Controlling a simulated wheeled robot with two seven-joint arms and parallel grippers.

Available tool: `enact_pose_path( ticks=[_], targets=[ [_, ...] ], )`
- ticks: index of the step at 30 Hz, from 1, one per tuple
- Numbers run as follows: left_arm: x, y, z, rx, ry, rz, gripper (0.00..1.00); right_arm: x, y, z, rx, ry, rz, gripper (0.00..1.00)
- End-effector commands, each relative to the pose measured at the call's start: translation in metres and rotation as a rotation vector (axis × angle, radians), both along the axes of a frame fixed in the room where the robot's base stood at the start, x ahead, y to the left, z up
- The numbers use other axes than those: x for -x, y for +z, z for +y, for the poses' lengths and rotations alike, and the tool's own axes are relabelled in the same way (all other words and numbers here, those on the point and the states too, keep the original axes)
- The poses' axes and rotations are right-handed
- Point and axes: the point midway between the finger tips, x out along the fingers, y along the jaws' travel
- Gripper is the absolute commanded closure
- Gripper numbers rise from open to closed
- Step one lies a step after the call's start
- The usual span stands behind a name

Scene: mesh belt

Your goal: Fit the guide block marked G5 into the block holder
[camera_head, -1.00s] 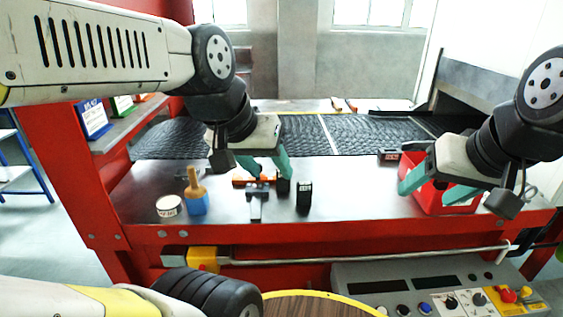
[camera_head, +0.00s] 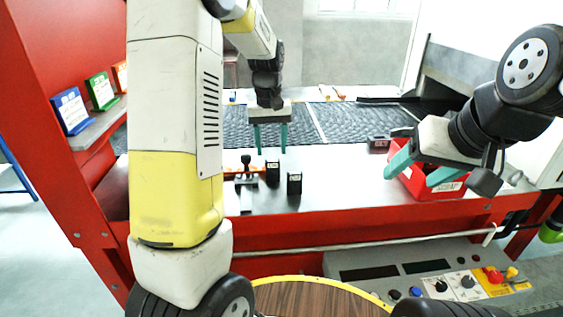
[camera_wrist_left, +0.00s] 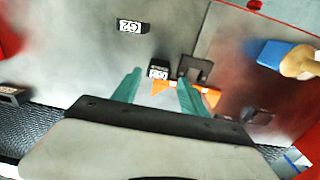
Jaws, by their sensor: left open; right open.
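The block holder (camera_head: 245,181), a grey fixture with a black knob and an orange bar, stands on the bench; my left arm hides part of it. A black block (camera_head: 272,172) with a pale label is at the bar's right end; it also shows in the left wrist view (camera_wrist_left: 158,71). I cannot tell if it is seated. A second black labelled block (camera_head: 294,184) stands apart to the right, also in the left wrist view (camera_wrist_left: 130,26). The labels are not surely readable. My left gripper (camera_head: 270,148) is open and empty, raised behind them. My right gripper (camera_head: 415,180) is open over the red bin.
The red bin (camera_head: 452,194) is at the bench's right. The black mesh belt (camera_head: 345,122) runs behind. A blue brush with a wooden handle (camera_wrist_left: 297,62) shows in the left wrist view. The bench between the second block and the bin is clear.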

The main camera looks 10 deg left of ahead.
Motion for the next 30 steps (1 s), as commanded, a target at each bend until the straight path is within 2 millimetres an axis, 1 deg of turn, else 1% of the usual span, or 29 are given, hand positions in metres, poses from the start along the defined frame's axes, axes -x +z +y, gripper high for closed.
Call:
enact_pose_path(
  ticks=[1,6,14,19,22,25,30],
  targets=[
    [-0.005,-0.007,0.000,-0.010,0.004,0.012,0.49,0.000,0.000,0.000,0.000,0.000,0.000,0.35],
    [-0.011,-0.018,0.001,-0.022,0.015,0.027,0.49,0.000,0.000,0.000,0.000,0.000,0.000,0.35],
    [-0.008,-0.047,0.000,-0.023,0.014,0.028,0.49,0.000,0.000,0.000,0.000,0.000,0.000,0.35],
    [-0.002,-0.072,-0.003,-0.023,0.013,0.030,0.49,0.000,0.000,0.000,0.000,0.000,0.000,0.35],
    [-0.003,-0.085,-0.002,-0.022,0.014,0.028,0.49,0.000,0.000,0.000,0.000,0.000,0.000,0.35],
    [-0.003,-0.091,-0.002,-0.021,0.014,0.027,0.49,0.000,0.000,0.000,0.000,0.000,0.000,0.35],
    [-0.003,-0.092,-0.002,-0.021,0.014,0.026,0.49,0.000,0.000,0.000,0.000,0.000,0.000,0.35]
  ],
)
